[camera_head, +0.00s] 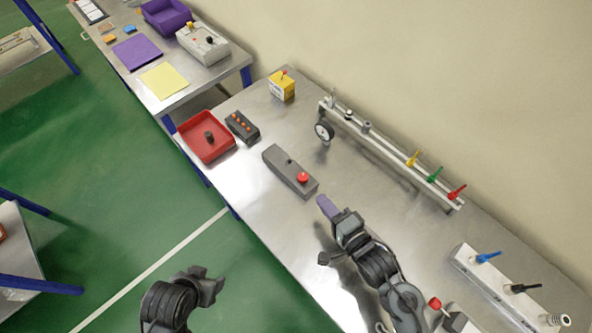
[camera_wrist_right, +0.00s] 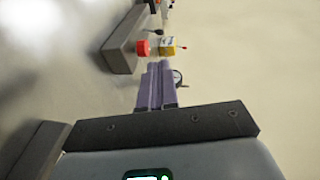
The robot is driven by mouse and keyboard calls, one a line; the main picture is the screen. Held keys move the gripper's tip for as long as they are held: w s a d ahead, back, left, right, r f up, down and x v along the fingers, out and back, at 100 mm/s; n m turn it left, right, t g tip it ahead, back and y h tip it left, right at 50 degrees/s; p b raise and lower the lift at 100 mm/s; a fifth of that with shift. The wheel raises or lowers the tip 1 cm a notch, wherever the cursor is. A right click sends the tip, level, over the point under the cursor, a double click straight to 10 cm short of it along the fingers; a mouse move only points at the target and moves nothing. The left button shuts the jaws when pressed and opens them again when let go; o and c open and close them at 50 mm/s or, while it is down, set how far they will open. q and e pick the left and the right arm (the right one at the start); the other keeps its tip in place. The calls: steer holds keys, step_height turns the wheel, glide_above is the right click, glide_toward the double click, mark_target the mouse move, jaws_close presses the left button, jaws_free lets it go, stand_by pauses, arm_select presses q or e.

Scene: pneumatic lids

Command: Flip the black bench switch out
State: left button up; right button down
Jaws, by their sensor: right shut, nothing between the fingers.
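A dark grey control box (camera_head: 276,164) lies on the metal bench, with a small black toggle switch (camera_head: 289,160) and a red mushroom button (camera_head: 303,178) on top. In the right wrist view the box (camera_wrist_right: 121,42) is ahead and left of the fingertips, with the red button (camera_wrist_right: 143,48) nearest. My right gripper (camera_head: 326,206) has purple fingers, shut and empty, just right of the box's near end and apart from it. Its fingers also show in the right wrist view (camera_wrist_right: 158,80). My left arm's end (camera_head: 198,275) is over the floor; its fingers cannot be made out.
A red tray (camera_head: 205,152), a black box with orange buttons (camera_head: 242,127) and a yellow box (camera_head: 282,85) stand beyond the control box. A rail (camera_head: 385,150) with a gauge and coloured levers runs along the back. A white manifold (camera_head: 495,288) with blue and black levers is at right.

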mark_target(299, 177)
steer(key=b+x, duration=0.1)
steer(key=x, duration=1.1)
steer(key=shift+w+a, duration=0.2)
steer(key=shift+w, duration=0.1)
steer(key=shift+w+a+f, duration=0.2)
steer(key=shift+w+a, duration=0.1)
steer(key=shift+w, duration=0.2)
